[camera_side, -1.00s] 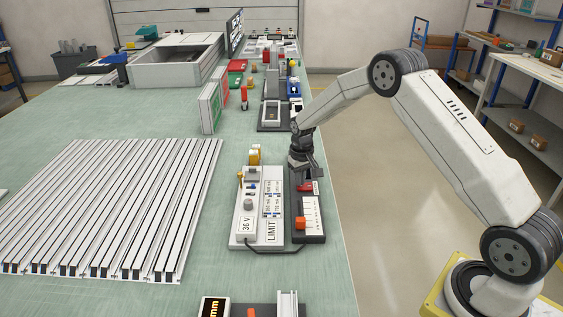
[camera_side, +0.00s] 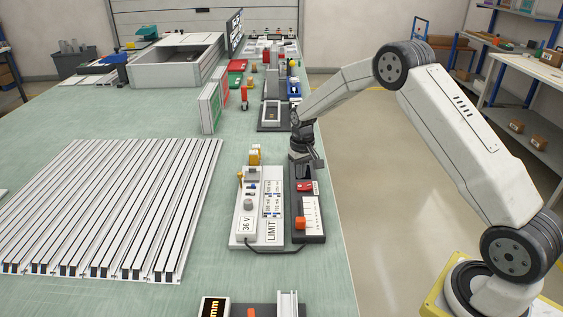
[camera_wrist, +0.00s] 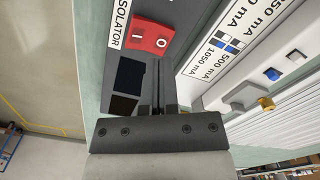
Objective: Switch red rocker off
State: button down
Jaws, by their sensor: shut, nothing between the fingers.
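The red rocker (camera_wrist: 151,35) sits on a dark panel (camera_wrist: 93,50) beside the label ISOLATOR (camera_wrist: 121,22). It bears the white marks I and O; which end is pressed in I cannot tell for sure. In the side view the rocker (camera_side: 304,186) shows as a small red block near the far end of the dark unit (camera_side: 318,236). My gripper (camera_wrist: 158,90) is shut and empty, its narrow fingers beside two dark windows on the panel. In the side view my gripper (camera_side: 303,160) hangs just beyond the rocker, apart from it.
A white unit marked LIMIT (camera_side: 246,222) with knobs and switches stands directly left of the dark unit. Ribbed rails (camera_side: 110,205) cover the left bench. More devices stand behind my gripper.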

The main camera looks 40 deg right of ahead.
aim_at(300, 188)
jog(key=shift+r, duration=2.05)
jog(key=shift+a, duration=0.1)
jog(key=s+a+r+n+t, duration=0.1)
jog(key=s+a, duration=0.5)
jog(key=s, duration=0.6)
jog(key=s+a+r+n+t, duration=0.1)
jog(key=s+a, duration=0.5)
jog(key=s, duration=0.6)
notch_tip(300, 188, up, 2)
jog(key=shift+s+a+n+t, duration=0.3)
jog(key=shift+a+n, duration=0.1)
jog(key=shift+n, duration=0.1)
